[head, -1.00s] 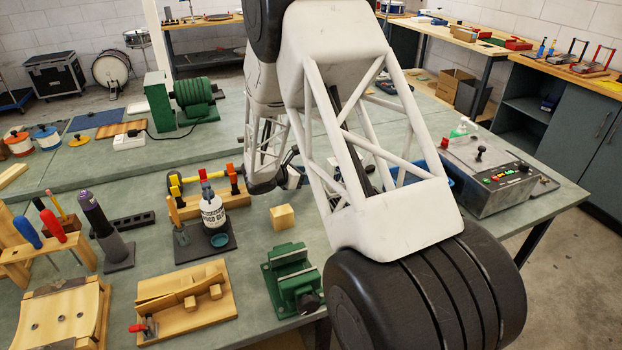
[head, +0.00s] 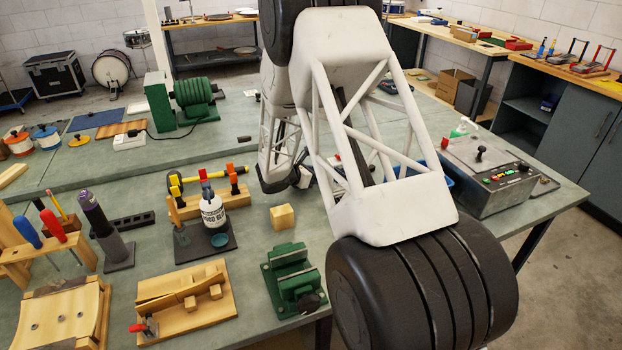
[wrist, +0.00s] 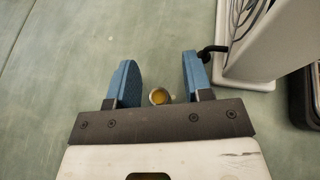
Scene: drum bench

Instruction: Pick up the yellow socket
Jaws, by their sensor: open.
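In the wrist view, a small round socket (wrist: 159,96) with a pale rim and a yellow inside stands on the green bench top. It lies between the fingers of my gripper (wrist: 160,82), nearer the right finger, close to the dark crossbar that hides its near side. My gripper is open, its two blue pads apart with bare bench showing between them. In the head view my arm hides the socket, and the fingers cannot be made out.
In the wrist view, a white stand (wrist: 252,50) with grey cables is close to my right finger, and a black hooked part (wrist: 212,49) reaches that finger. The bench left of the fingers is clear. In the head view, a wooden cube (head: 282,217) and green vise (head: 293,278) are near my arm.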

